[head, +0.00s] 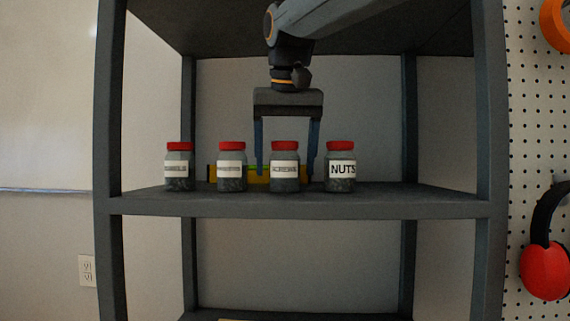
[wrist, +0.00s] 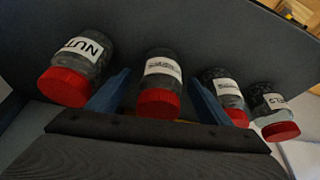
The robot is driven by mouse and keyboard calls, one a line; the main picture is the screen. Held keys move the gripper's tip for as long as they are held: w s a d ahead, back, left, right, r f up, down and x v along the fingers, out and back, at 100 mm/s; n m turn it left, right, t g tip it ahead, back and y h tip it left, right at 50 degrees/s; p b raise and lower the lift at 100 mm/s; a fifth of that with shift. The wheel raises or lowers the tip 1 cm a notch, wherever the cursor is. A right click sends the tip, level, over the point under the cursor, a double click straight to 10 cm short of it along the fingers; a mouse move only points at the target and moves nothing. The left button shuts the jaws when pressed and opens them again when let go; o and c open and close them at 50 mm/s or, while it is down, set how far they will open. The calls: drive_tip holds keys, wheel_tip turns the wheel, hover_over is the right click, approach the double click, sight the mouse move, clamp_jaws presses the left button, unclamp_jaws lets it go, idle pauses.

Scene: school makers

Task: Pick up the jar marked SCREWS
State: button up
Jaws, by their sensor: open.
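Several red-lidded clear jars stand upright in a row on the shelf. The rightmost in the head view is the NUTS jar (head: 341,170), at far left in the wrist view (wrist: 82,52). The labels of the left jar (head: 179,168), the second jar (head: 231,170) and the third jar (head: 285,170) are too blurred to read, so I cannot tell which says SCREWS. My gripper (head: 285,176) is open and points down, its blue fingers on either side of the third jar. The wrist view also shows this jar (wrist: 160,76) between the fingers, with no clear grip.
A yellow object (head: 255,173) lies behind the jars, partly hidden. The grey shelf board (head: 300,205) has uprights at both sides and a board above my arm. The neighbouring jars stand close outside my fingers. Red ear muffs (head: 545,270) hang on the pegboard at right.

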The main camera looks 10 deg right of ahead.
drive_tip(key=shift+x, duration=0.9)
drive_tip(key=shift+c, duration=0.2)
drive_tip(key=c, duration=1.4)
drive_tip(key=shift+r, duration=0.2)
drive_tip(key=shift+r, duration=0.9)
drive_tip(key=shift+s+r+b, duration=0.2)
drive_tip(key=shift+r+b, duration=0.35)
drive_tip(key=shift+r, duration=0.2)
drive_tip(key=s+b, duration=0.4)
drive_tip(key=s, duration=0.1)
drive_tip(key=s+b, duration=0.4)
drive_tip(key=s, duration=0.2)
drive_tip(key=s+b, duration=0.4)
drive_tip(key=s, duration=0.2)
drive_tip(key=shift+s+a+f, duration=0.1)
drive_tip(key=shift+s+a, duration=0.15)
drive_tip(key=shift+a, duration=0.1)
